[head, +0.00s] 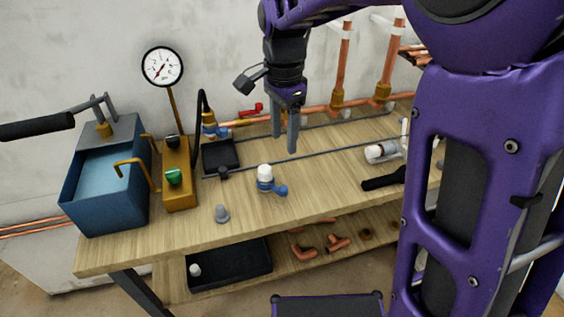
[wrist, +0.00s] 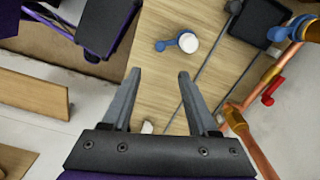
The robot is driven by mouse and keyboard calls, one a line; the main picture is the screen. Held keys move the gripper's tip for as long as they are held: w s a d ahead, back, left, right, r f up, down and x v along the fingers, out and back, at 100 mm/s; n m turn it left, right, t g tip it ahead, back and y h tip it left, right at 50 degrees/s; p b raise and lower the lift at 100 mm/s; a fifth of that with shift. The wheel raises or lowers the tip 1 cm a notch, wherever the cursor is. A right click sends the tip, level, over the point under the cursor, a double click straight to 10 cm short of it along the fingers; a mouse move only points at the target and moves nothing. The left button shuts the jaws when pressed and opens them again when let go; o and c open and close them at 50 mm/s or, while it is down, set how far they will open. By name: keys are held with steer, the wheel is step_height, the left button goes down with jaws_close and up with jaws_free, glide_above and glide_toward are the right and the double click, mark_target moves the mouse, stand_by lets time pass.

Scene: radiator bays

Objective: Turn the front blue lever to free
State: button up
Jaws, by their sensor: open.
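The front blue lever (head: 281,190) sticks out to the right from a small valve with a white cap (head: 265,172) on the wooden bench. In the wrist view the blue lever (wrist: 163,46) points left from the white cap (wrist: 189,42), ahead of my fingertips. A second blue lever (head: 222,131) is on the brass valve at the back, by the copper pipe. My gripper (head: 285,143) is open and empty, pointing down above the bench, behind and a little right of the front valve. It also shows in the wrist view (wrist: 160,73). I see no markings for free.
A blue tank (head: 100,195) with a pump handle and a gauge (head: 162,66) stand at the left. A red lever (head: 250,109) is on the back pipe.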

mark_target(283, 188)
step_height(283, 188, down, 16)
steer(key=b, duration=0.2)
steer(key=shift+r+b, duration=0.25)
steer(key=shift+b, duration=0.15)
jaws_close()
stand_by(1.1)
